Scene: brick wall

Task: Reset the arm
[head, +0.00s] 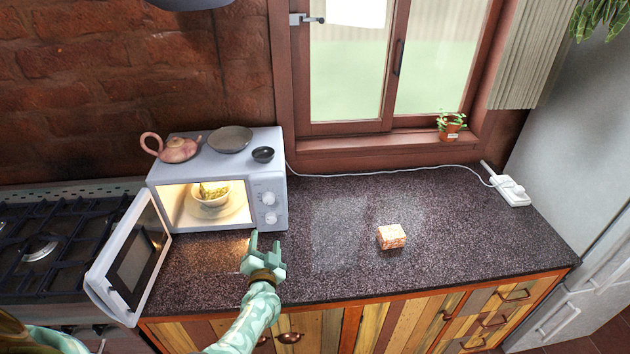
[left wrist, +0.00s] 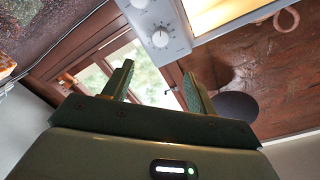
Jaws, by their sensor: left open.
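My left arm comes up from the bottom of the head view. A bowl with yellow-green food (head: 210,203) stands inside on the lit turntable. My right gripper is not in view.
A pink teapot (head: 172,148), a grey plate (head: 231,139) and a small dark bowl (head: 263,154) sit on the microwave. A patterned block (head: 391,237) lies on the counter. A stove (head: 45,245) is at left, a power strip (head: 511,190) at right. Counter around the block is clear.

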